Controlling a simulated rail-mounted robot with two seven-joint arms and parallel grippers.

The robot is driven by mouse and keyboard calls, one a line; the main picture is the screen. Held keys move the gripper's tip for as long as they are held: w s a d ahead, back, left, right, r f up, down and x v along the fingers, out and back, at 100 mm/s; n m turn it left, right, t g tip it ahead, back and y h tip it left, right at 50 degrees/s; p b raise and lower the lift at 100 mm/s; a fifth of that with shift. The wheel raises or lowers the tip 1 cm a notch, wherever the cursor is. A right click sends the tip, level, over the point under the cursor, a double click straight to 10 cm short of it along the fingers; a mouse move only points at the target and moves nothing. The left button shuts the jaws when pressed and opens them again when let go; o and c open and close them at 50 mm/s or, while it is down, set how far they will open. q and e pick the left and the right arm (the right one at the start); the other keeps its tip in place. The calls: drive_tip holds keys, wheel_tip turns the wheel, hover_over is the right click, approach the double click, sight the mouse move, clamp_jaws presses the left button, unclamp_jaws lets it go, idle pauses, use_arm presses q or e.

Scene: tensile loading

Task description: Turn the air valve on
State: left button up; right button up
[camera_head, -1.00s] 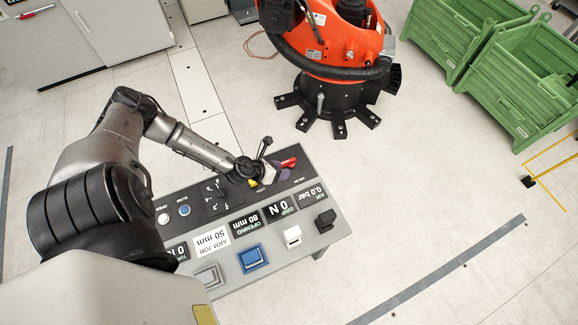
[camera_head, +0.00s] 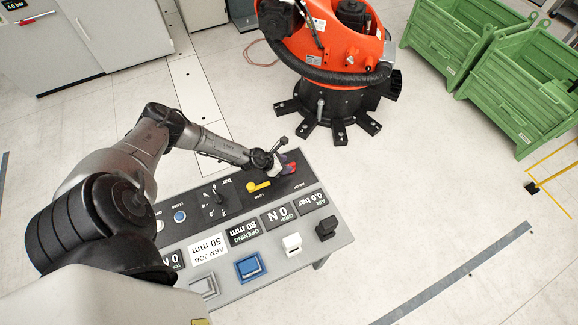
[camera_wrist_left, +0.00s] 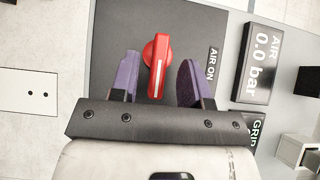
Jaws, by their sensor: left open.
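The air valve is a red handle on the dark panel by the "AIR ON" label; in the left wrist view the red handle (camera_wrist_left: 157,68) points down the picture, towards my gripper. My left gripper (camera_wrist_left: 160,82) is open, with its purple fingers on either side of the handle and visible gaps on both sides. In the head view my left gripper (camera_head: 282,167) is over the far right end of the console, partly hiding the red handle (camera_head: 292,167). My right gripper is not in view.
The console (camera_head: 300,234) carries a yellow lever (camera_head: 258,186) beside the valve, a blue button (camera_head: 250,267) and an air display (camera_head: 314,199) reading 0.0 bar. An orange robot (camera_head: 335,50) stands behind; green crates (camera_head: 515,105) are at right.

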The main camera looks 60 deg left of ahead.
use_arm(q)
drive_tip(key=shift+b+x, duration=0.3)
drive_tip(key=shift+x, duration=1.15)
